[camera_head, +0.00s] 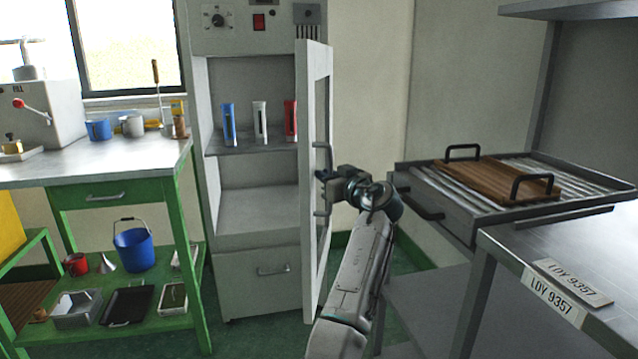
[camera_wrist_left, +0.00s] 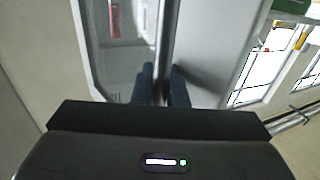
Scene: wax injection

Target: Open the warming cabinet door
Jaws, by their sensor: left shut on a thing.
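The warming cabinet (camera_head: 200,120) is a tall light-grey unit at the back. Its door (camera_head: 307,240), a pale frame with a glass pane, is swung wide open on the right side, so the inside shows. My left gripper (camera_head: 322,178) is at the door's vertical bar handle (camera_head: 322,212), shut on it; the gripper hides the handle's middle. My right gripper is not in view.
A blue, a white and a red tube (camera_head: 290,121) stand on the cabinet shelf (camera_head: 240,144). A green workbench (camera_head: 110,180) is at left. A grey slatted rack (camera_head: 480,205) with a wooden board (camera_head: 490,178) stands close right of my arm.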

